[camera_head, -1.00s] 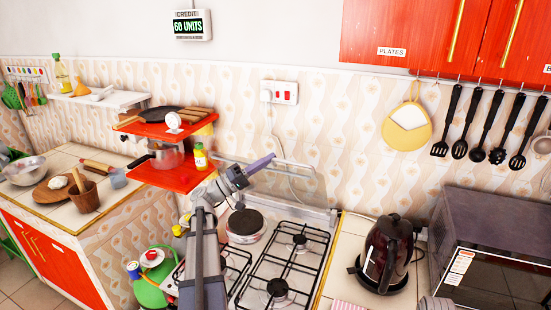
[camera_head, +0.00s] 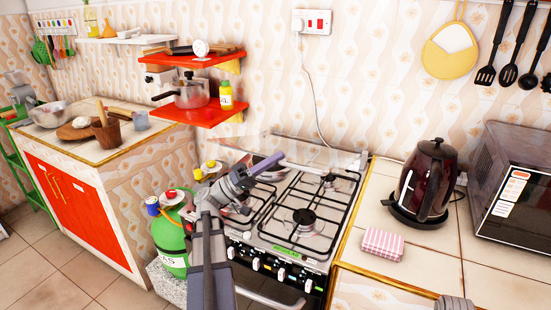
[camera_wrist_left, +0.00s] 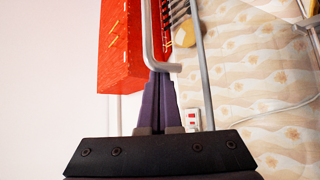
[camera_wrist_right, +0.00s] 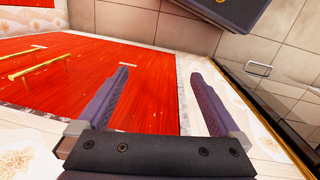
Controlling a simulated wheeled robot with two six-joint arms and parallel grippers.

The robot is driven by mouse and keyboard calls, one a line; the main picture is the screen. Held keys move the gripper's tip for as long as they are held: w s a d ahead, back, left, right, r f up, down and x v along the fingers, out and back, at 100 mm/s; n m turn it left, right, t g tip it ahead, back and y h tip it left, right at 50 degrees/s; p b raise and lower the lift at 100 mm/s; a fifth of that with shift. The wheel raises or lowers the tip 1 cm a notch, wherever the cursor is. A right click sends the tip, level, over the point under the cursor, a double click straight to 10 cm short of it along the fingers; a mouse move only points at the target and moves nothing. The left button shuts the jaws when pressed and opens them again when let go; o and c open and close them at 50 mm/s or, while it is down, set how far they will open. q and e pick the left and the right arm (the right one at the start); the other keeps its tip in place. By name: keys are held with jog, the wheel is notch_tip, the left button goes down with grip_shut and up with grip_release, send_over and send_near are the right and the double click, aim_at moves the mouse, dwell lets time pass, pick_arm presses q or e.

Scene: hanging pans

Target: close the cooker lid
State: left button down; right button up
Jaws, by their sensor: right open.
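The cooker (camera_head: 298,244) stands at the middle of the head view, with black grates over its burners. My left gripper (camera_head: 278,159) is above the left part of the cooker, in front of the lid in the picture. In the left wrist view its fingers (camera_wrist_left: 159,80) are together, with nothing seen between them. A grey bent bar passes by their tips; I cannot tell whether they touch. My right gripper (camera_wrist_right: 157,68) is open and empty in the right wrist view.
A red shelf (camera_head: 185,112) with a pot and yellow bottle is left of the cooker. A green gas bottle (camera_head: 170,238) stands below. A kettle (camera_head: 426,182), pink striped sponge (camera_head: 382,245) and microwave (camera_head: 515,190) are on the right counter.

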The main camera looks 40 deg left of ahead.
pick_arm(q)
jog(key=shift+s+d+f+b, duration=0.1)
jog(key=shift+s+f+b, duration=0.15)
jog(key=shift+f+b, duration=0.55)
jog(key=shift+s+d+f+b, duration=0.1)
jog(key=shift+s+f+b, duration=0.35)
jog(key=shift+f, duration=0.6)
jog(key=shift+s+f+b, duration=0.1)
jog(key=shift+f+b, duration=0.7)
jog(key=shift+f, duration=0.1)
